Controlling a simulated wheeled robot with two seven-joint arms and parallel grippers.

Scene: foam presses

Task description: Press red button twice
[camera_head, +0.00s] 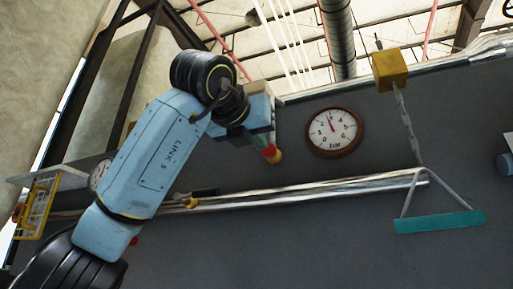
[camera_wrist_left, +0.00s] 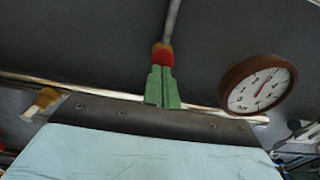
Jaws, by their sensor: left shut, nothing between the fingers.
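The red button (camera_head: 268,150) with its yellow housing (camera_head: 276,157) is on the dark grey wall, mostly behind my fingertips in the head view. In the left wrist view the red button (camera_wrist_left: 162,58) shows just beyond the fingers, with a grey conduit running up from it. My left gripper (camera_head: 262,143) is shut and empty. Its green fingers (camera_wrist_left: 161,88) point at the button; they look touching or very close, but I cannot tell which. My right gripper is not in view.
A round pressure gauge (camera_head: 333,132) is right of the button. A teal bar (camera_head: 440,222) hangs on a chain from a yellow block (camera_head: 390,68). A shiny pipe (camera_head: 310,190) runs below, with a yellow valve fitting (camera_head: 191,203). A yellow basket (camera_head: 38,208) is far left.

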